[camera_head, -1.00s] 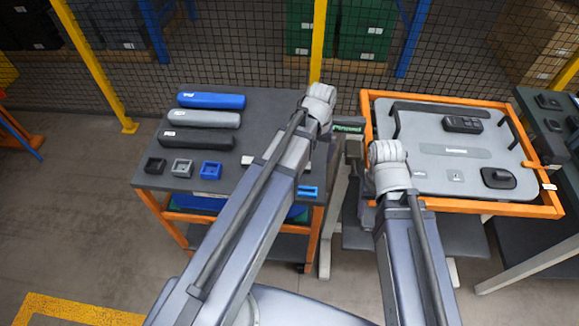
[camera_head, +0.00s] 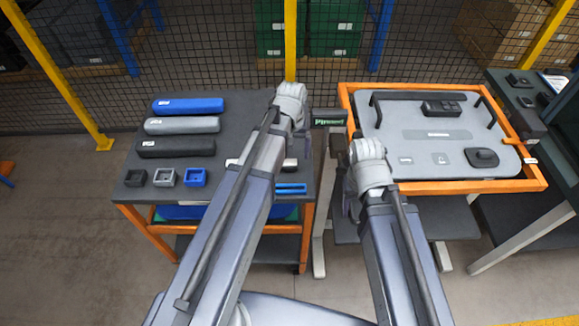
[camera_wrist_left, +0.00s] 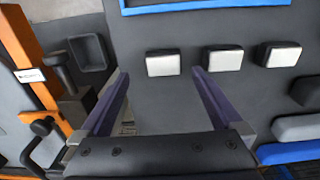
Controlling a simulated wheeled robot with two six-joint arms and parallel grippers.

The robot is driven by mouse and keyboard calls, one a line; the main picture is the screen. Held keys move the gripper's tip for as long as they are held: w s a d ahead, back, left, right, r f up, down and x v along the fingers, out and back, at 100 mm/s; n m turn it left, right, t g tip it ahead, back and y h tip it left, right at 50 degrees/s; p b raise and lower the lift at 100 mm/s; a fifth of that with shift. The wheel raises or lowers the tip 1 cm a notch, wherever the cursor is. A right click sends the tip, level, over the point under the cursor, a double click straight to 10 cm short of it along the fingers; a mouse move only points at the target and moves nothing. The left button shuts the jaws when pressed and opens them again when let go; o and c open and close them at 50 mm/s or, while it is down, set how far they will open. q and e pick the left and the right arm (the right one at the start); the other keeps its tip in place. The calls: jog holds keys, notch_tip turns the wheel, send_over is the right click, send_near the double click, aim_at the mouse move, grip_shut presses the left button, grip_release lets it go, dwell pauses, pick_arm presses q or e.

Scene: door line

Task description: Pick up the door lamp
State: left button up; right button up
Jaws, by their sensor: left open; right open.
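Three small dark blocks with white faces, which look like the lamps, sit in a row on the dark table; the left wrist view shows a left one (camera_wrist_left: 163,64), a middle one (camera_wrist_left: 222,60) and a right one (camera_wrist_left: 282,55). In the head view my left arm hides most of this row; one white face (camera_head: 233,162) shows beside it. My left gripper (camera_wrist_left: 158,76) is open above the table, its fingers apart with nothing held. The left block lies just beyond the gap between the fingertips. My right gripper (camera_head: 350,196) is mostly hidden behind its wrist, beside the orange-framed cart.
Blue (camera_head: 188,105), grey (camera_head: 182,125) and black (camera_head: 176,147) bars lie at the table's left, behind small black, grey and blue square pieces (camera_head: 196,177). A grey door panel (camera_head: 425,160) lies in the orange frame (camera_head: 470,187) at right. A mesh fence stands behind.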

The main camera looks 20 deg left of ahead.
aim_at(290, 161)
pick_arm(q)
jog(key=f+b, duration=0.5)
jog(key=shift+s+a+f, duration=0.1)
jog(key=shift+a, duration=0.15)
jog(key=c, duration=1.4)
jog(key=shift+r, duration=0.2)
notch_tip(290, 161, up, 10)
jog(key=p, duration=1)
jog(key=shift+f, duration=0.15)
